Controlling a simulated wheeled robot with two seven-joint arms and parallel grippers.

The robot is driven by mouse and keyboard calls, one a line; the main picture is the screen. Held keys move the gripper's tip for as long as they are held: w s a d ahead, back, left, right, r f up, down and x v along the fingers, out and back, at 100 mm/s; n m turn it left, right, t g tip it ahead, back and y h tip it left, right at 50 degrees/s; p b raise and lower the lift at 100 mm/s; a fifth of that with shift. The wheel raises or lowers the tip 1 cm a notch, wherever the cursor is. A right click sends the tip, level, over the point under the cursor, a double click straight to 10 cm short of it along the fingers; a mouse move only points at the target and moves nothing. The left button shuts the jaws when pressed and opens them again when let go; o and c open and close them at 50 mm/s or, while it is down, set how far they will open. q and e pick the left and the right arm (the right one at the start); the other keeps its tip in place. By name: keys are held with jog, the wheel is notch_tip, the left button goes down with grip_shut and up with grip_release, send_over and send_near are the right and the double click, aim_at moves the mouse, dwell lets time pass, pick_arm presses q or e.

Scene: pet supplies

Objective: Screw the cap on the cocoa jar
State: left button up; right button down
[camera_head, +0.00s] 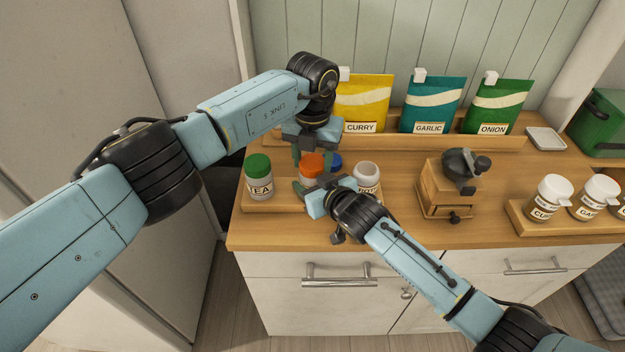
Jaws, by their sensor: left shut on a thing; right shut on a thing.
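A jar (307,176) with an orange cap (312,161) stands between my two grippers. Its label is hidden, so I cannot read whether it says cocoa. My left gripper (311,154) comes down from above and is shut at the orange cap. My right gripper (304,192) reaches in from the front right, low at the jar's body, and is shut on it. The cap sits at the jar's top; I cannot tell how tightly. A white jar (368,180) without a cap stands to the right. A blue cap (336,161) shows partly behind the orange one.
A green-capped TEA jar (259,178) stands close on the left of the wooden tray (272,207). A wooden grinder (446,190) is to the right. CURRY (362,100), GARLIC and ONION pouches stand behind. White-capped jars (551,197) sit far right.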

pick_arm(q)
jog(key=o, duration=1.1)
jog(key=shift+r, duration=0.1)
jog(key=shift+r, duration=2.5)
jog(key=shift+c, duration=1.4)
jog(key=shift+r+m, duration=0.7)
jog(key=shift+r, duration=0.7)
